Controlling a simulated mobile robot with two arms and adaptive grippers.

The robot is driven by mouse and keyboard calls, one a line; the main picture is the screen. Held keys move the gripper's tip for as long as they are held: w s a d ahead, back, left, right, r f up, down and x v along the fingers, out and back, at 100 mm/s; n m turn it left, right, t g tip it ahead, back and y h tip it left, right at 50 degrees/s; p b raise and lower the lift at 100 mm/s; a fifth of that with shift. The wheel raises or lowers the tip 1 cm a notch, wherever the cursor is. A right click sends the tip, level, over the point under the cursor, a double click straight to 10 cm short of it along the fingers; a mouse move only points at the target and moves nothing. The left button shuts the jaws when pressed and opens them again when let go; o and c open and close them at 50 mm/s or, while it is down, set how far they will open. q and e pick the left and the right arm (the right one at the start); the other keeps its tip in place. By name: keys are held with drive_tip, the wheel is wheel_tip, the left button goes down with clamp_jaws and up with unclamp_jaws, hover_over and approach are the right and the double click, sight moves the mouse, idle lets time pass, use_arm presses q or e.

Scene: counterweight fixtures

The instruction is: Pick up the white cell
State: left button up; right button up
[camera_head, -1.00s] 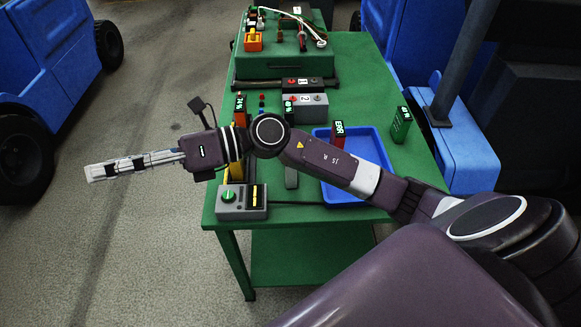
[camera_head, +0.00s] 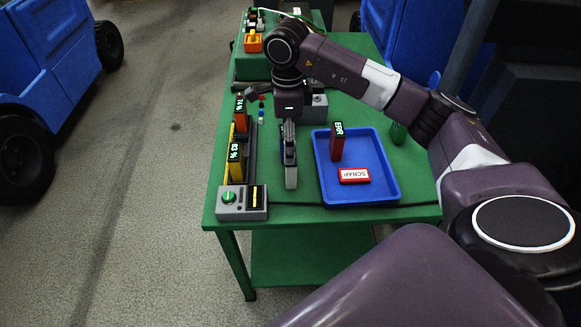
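My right gripper (camera_head: 289,158) points down over the middle of the green table, left of the blue tray. Its fingers look close together, seen nearly edge-on, so I cannot tell whether they are open or shut. A pale grey strip (camera_head: 291,178) shows just below the fingers; I cannot tell whether they touch it. I cannot make out a white cell for certain; the wrist and fingers hide the area behind them. An orange-red cell (camera_head: 240,121) and a yellow cell (camera_head: 235,168) with lit displays stand in the left rack. My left gripper is not in view.
The blue tray (camera_head: 385,190) holds a red cell (camera_head: 337,147) and a red SCRAP label (camera_head: 354,176). A grey box with a green knob (camera_head: 229,197) sits at the table's front left.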

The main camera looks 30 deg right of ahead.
sight(291, 169)
drive_tip(key=f, duration=0.1)
drive_tip(key=f+p, duration=0.1)
drive_tip(key=f, duration=0.1)
drive_tip(key=f+p, duration=0.1)
drive_tip(key=shift+s+d+f, duration=0.1)
drive_tip(key=shift+d+f, duration=0.2)
drive_tip(key=shift+d, duration=0.05)
drive_tip(key=shift+f, duration=0.55)
drive_tip(key=shift+r, duration=0.1)
clamp_jaws()
